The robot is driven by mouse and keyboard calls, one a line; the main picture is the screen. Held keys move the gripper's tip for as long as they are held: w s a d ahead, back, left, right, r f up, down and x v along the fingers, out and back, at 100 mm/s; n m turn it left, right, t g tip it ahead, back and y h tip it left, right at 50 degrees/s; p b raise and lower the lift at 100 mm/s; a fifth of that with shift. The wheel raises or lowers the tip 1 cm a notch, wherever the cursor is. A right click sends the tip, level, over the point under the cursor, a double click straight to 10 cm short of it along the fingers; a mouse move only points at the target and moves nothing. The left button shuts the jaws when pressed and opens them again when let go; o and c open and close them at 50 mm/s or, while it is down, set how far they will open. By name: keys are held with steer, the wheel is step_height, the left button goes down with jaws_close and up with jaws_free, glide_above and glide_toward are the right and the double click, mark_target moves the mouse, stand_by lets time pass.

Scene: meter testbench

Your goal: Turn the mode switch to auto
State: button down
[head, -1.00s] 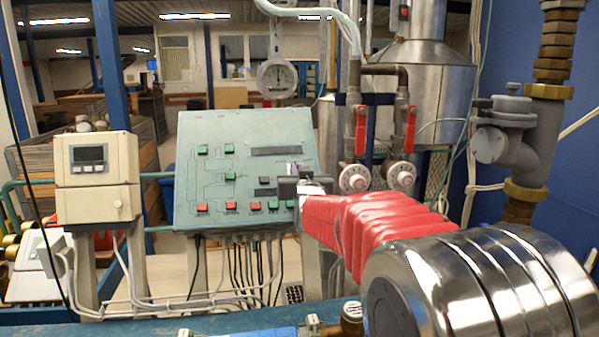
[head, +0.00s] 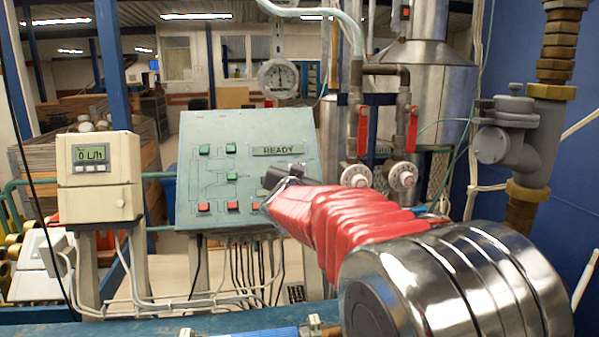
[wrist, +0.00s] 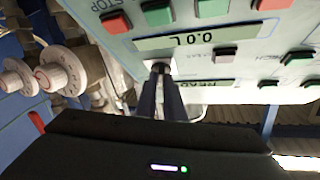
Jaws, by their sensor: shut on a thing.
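The sloping grey-green control panel (head: 188,160) stands in the middle of the head view. My gripper (head: 274,177) is at its right part, and my red-sleeved arm hides the panel's lower right. In the wrist view the panel appears upside down, and my gripper (wrist: 160,78) has its two dark fingers close together at the mode switch (wrist: 161,66), a small dark knob on a pale plate. The fingers are shut on the knob and cover most of it. Its pointing direction and position labels cannot be read.
The panel display (head: 278,150) reads READY; another display (wrist: 190,38) reads 0.0 L. Red and green buttons (wrist: 215,7) lie close around the switch. A meter box (head: 98,178) at left reads 0 L/h. White dials (head: 356,176) and red-handled valves (head: 363,125) stand right of the panel.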

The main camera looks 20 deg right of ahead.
steer(key=shift+w+a+r+m+g+h, duration=0.1)
steer(key=shift+m+g+h, duration=0.55)
steer(key=shift+m, duration=0.7)
steer(key=shift+w+a+m+g+h, duration=0.1)
steer(key=shift+m+g+h, duration=0.55)
steer(key=shift+m, duration=0.7)
steer(key=shift+s+d+m+g, duration=0.1)
steer(key=shift+m+g, duration=0.2)
steer(key=shift+g, duration=0.1)
steer(key=c, duration=1.9)
jaws_free()
steer(key=shift+o, duration=0.2)
steer(key=shift+s+a+r, duration=0.1)
steer(key=shift+s+a, duration=0.15)
steer(key=shift+a, duration=0.15)
steer(key=v, duration=1.3)
steer(key=shift+d, duration=0.1)
